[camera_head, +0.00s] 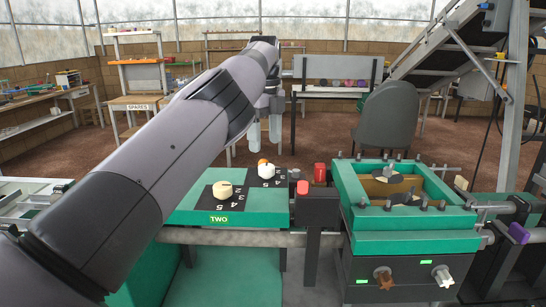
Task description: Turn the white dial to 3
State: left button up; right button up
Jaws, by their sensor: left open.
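A cream dial (222,190) sits on a black number plate on the green machine top, above a "TWO" label. The digits 3, 4 and 5 show on its right side. Behind it, a whiter dial (266,170) sits on a similar plate with 3 and 4 readable and an orange-red piece at its upper left. I cannot tell which number either dial points to. My left gripper (264,135) hangs fingers down, apart and empty, above and behind the whiter dial in the picture. My right gripper is not in view.
A red button (302,187) on a dark post and a red cylinder (320,172) stand right of the dials. A green open box (410,222) is farther right, with a brown knob (383,276) and a white knob (442,274) below. A grey chair (388,122) stands behind.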

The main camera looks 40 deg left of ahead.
aim_at(265, 165)
pick_arm(q)
jog(key=shift+f, duration=3.5)
jog(key=c, duration=1.1)
